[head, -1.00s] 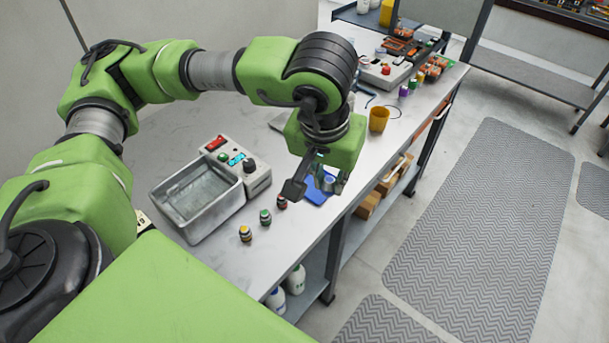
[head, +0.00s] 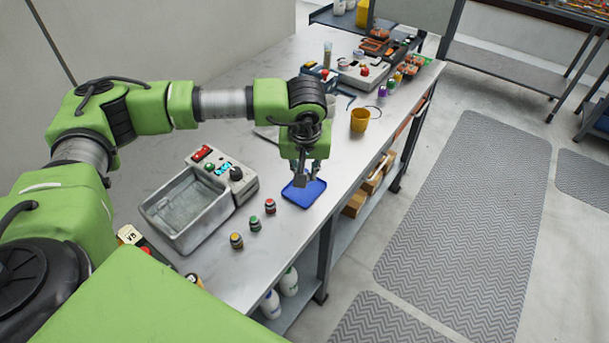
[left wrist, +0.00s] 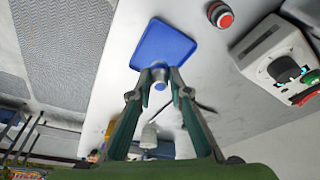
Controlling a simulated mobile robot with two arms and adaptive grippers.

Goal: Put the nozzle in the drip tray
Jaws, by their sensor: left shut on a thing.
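The drip tray, a shallow blue square tray (head: 304,195), lies flat on the grey bench near its front edge. It also shows in the left wrist view (left wrist: 165,42). My left gripper (head: 304,178) points down over the tray's far part. In the left wrist view its fingers (left wrist: 159,80) are shut on the nozzle, a small grey metal cylinder (left wrist: 159,72), near one edge of the tray. I cannot tell whether the nozzle touches the tray. In the head view the fingers mostly hide the nozzle. My right gripper is not in view.
A metal basin (head: 185,222) with a control box (head: 225,175) is farther left. A yellow cup (head: 360,119) stands behind, to the right. The bench front edge is close.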

